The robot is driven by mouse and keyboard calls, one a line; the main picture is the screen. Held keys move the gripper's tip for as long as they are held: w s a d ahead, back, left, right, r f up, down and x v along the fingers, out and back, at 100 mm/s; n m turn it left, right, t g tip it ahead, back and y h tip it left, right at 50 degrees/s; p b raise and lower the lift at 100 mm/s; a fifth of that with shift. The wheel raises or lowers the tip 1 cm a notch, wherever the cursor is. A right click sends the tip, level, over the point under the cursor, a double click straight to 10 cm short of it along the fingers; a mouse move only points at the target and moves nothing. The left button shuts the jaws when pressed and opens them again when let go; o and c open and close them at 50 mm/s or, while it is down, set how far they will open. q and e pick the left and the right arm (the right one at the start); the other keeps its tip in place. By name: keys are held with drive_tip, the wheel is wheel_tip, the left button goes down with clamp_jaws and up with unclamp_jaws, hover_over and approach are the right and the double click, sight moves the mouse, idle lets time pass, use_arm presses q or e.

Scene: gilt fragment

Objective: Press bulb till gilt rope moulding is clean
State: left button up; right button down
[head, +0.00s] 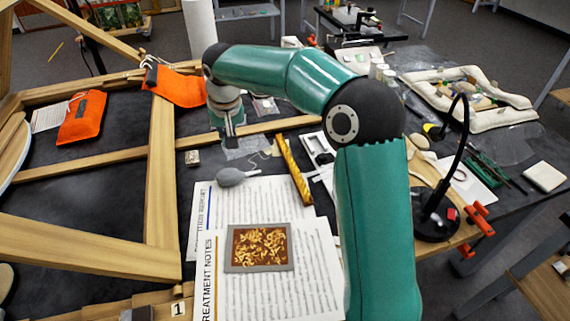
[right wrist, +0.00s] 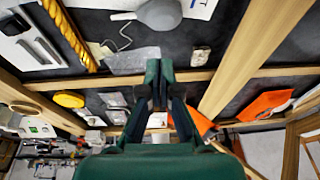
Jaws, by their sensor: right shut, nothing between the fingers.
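The grey bulb (head: 231,177) lies on the dark table by the top edge of the printed sheets. In the right wrist view the bulb (right wrist: 160,14) is at the top, cut by the frame edge. The gilt rope moulding (head: 293,170) lies slanted to the right of the bulb, and it also shows at the upper left of the right wrist view (right wrist: 68,36). My right gripper (head: 229,143) points down beyond the bulb, apart from it. In the right wrist view its fingers (right wrist: 160,72) are together and empty. My left gripper is not in view.
Treatment notes (head: 312,275) carry a grey-framed tray (head: 228,268) of gilt fragments. A wooden frame (head: 162,170) spans the left. Orange bags (head: 82,117) lie at the left. A black lamp (head: 436,225) stands at the right. A small speckled block (head: 192,158) sits left of the gripper.

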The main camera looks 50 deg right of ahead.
sight(228, 171)
drive_tip(key=m, duration=0.6)
drive_tip(key=r+m, duration=0.1)
drive_tip(key=m, duration=0.5)
drive_tip(key=r+m+g, duration=0.1)
drive_tip(key=m, duration=0.5)
drive_tip(key=shift+w+a+y+b, duration=0.15)
drive_tip(key=shift+y+b, duration=0.25)
drive_tip(key=f, duration=0.4)
drive_tip(key=w+f+p, duration=0.1)
drive_tip(key=f, duration=0.4)
drive_tip(key=w+f, duration=0.1)
drive_tip(key=f, duration=0.3)
drive_tip(key=shift+w+d+f, duration=0.2)
drive_tip(key=shift+d+f, duration=0.05)
drive_tip(key=shift+f, duration=0.15)
